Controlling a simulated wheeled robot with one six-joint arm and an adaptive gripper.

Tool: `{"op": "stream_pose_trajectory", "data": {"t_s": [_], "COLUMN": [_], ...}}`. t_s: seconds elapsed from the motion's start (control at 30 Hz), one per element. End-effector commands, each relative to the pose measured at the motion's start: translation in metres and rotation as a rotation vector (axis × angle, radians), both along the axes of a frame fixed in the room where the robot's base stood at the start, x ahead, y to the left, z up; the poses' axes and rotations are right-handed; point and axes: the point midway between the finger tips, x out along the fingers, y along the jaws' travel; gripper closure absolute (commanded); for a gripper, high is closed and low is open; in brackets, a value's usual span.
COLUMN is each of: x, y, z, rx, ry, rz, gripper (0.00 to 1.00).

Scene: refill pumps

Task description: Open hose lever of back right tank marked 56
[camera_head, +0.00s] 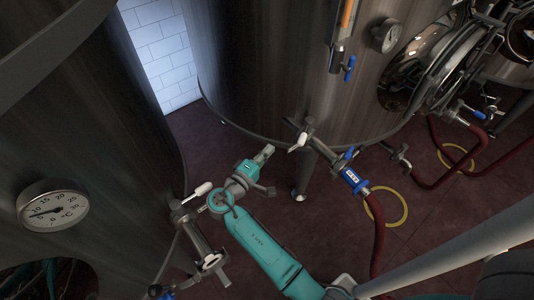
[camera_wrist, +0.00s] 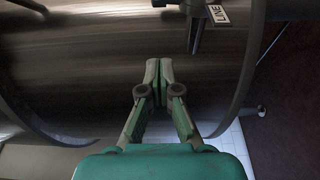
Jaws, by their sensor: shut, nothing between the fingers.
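A large steel tank (camera_head: 270,75) stands at the back, right of centre. A pipe with a white-tipped lever (camera_head: 298,142) leaves its lower front. Further along it are a blue lever (camera_head: 350,154) and a blue fitting with a small label (camera_head: 354,180), joined to a red hose (camera_head: 378,235). The number 56 is not readable anywhere. My gripper (camera_head: 265,154) is shut and empty, left of the white-tipped lever and apart from it. In the wrist view my gripper (camera_wrist: 159,68) has its fingertips together in front of a tank wall (camera_wrist: 85,70).
A second tank (camera_head: 90,120) with a dial gauge (camera_head: 52,205) fills the left, with a white-handled valve (camera_head: 197,192) close to my arm. Red hoses and yellow rings (camera_head: 388,206) lie on the floor at right. A LINE label (camera_wrist: 218,15) shows in the wrist view.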

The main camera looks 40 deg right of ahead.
Motion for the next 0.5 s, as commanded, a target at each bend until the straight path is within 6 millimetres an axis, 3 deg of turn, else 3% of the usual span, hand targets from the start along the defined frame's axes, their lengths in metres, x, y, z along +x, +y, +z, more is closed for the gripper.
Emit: {"op": "stream_pose_trajectory", "data": {"t_s": [0.37,0.5], "x": [0.021,0.002], "y": [-0.069,-0.077], "z": [0.001,-0.001], "rx": [0.002,0.002], "ry": [-0.002,0.001], "rz": [-0.003,-0.001], "gripper": [1.0,1.0]}}
